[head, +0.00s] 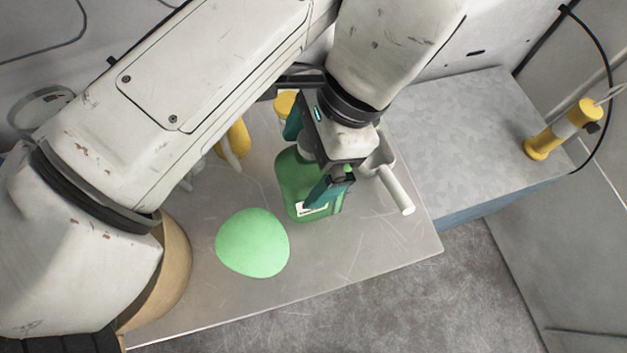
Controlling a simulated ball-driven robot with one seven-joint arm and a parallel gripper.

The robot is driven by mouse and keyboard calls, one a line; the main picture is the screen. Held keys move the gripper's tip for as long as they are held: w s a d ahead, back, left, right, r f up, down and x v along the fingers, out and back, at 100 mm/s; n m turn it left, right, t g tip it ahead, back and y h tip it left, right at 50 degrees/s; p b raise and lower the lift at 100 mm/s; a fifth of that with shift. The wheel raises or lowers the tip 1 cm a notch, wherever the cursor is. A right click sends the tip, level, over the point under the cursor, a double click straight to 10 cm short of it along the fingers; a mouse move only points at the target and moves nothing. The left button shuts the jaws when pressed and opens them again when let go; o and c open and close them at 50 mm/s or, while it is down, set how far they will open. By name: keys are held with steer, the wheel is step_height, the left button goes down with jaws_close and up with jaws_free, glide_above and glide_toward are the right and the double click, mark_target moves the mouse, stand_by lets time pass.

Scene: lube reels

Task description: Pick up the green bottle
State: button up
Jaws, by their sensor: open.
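The green bottle (296,178) stands on the grey metal table, with a pale label low on its side. My gripper (318,165) is over the bottle, with its teal fingers apart. One finger is at the far left side of the bottle's top and the other at the near right side. The bottle's top is mostly hidden under my gripper, so I cannot tell whether the fingers touch it.
A light green rounded object (252,243) lies left of the bottle. A white-handled scoop (396,190) is close on the right. Yellow items (236,139) stand behind, partly under my arm. A tan bowl (172,268) is at left.

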steer(key=shift+c, duration=0.4)
jaws_close()
stand_by(0.4)
